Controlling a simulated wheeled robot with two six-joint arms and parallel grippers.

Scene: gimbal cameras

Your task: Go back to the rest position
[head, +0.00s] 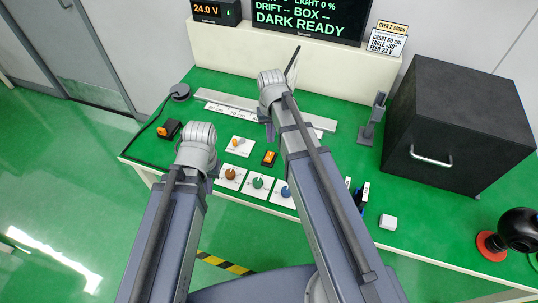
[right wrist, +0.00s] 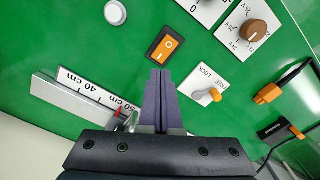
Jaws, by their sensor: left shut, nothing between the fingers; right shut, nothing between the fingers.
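My left gripper (head: 212,170) hangs over the left front part of the green table, its fingers mostly hidden behind its wrist in the head view. It is shut and holds nothing visible. My right gripper (head: 271,136) reaches further over the table, left of its middle. In the right wrist view its two dark fingers (right wrist: 158,78) are together and empty. Their tips appear just beside the orange rocker switch (right wrist: 165,47); whether they touch it I cannot tell. The switch also shows in the head view (head: 269,158).
Knob panels (head: 257,184) lie below the grippers. A scaled rail (head: 222,97) runs behind. A grey post (head: 372,120) and a big black box (head: 455,125) with a handle stand to the right.

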